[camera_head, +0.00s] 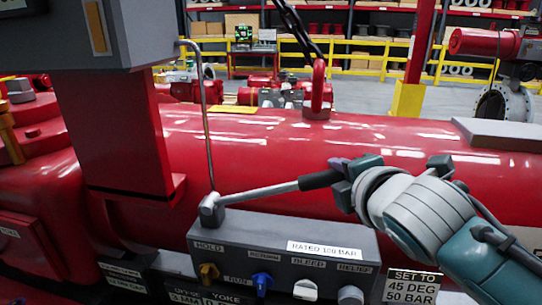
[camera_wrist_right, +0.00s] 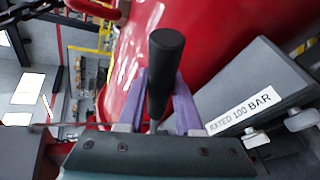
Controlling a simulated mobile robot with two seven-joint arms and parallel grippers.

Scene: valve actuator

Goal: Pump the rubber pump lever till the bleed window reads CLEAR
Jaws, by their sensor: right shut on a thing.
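The pump lever (camera_head: 258,194) is a grey rod with a black rubber grip (camera_head: 317,180). It runs from a pivot block at the left top of the grey valve block (camera_head: 262,236), rising slightly to the right. My right gripper (camera_head: 342,172) is shut on the rubber grip near its free end. In the right wrist view the black grip (camera_wrist_right: 165,70) stands between the purple fingers of the gripper (camera_wrist_right: 160,105). I cannot make out any bleed window reading; a BLEED label shows above a white knob (camera_head: 305,289). My left gripper is not in view.
A big red cylinder (camera_head: 400,150) lies behind the block. A thin pipe (camera_head: 204,110) rises from the pivot block, and a chain hangs to a red lifting eye (camera_head: 318,90). Yellow HOLD (camera_head: 208,272) and blue (camera_head: 262,281) knobs sit on the block's front.

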